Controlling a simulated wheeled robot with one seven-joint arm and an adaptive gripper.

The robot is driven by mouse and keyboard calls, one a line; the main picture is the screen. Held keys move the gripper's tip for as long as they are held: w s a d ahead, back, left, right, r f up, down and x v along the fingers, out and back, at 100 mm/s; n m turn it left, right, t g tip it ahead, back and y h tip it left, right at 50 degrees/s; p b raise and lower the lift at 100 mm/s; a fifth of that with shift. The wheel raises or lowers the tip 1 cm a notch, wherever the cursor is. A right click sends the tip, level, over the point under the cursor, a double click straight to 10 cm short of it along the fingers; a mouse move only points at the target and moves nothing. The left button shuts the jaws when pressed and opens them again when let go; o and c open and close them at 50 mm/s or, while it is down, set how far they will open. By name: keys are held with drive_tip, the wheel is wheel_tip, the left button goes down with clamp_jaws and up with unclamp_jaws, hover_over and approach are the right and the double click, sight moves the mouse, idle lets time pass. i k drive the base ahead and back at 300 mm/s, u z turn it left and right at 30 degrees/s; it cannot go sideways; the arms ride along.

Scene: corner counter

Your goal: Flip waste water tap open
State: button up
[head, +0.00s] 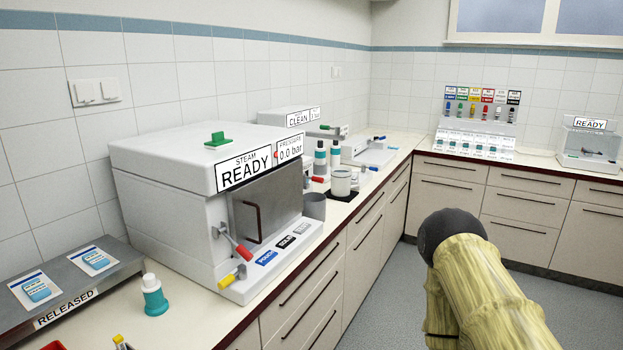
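A white steam unit (165,195) on the left counter has a display reading READY and 0.0 bar. On its front are a lever with a red handle (243,253) and, below it, a lever with a yellow handle (232,277). Both stick out towards the lower part of the picture, apart from each other. No label naming waste water is readable, so I cannot tell which lever is the waste water tap or whether either is open. My gripper is not in view; only a part of my arm shows at the lower right, away from the unit.
A grey shelf marked RELEASED (75,300) and a teal-and-white bottle (154,297) stand at the front left. Drawers line the counter. The grey floor (385,315) is clear.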

sight(317, 179)
drive_tip(key=u, duration=0.55)
drive_tip(key=k, duration=1.3)
drive_tip(key=z, duration=0.15)
drive_tip(key=i, duration=0.6)
drive_tip(key=z, duration=0.75)
drive_tip(key=i, duration=1.1)
drive_tip(key=u, duration=0.55)
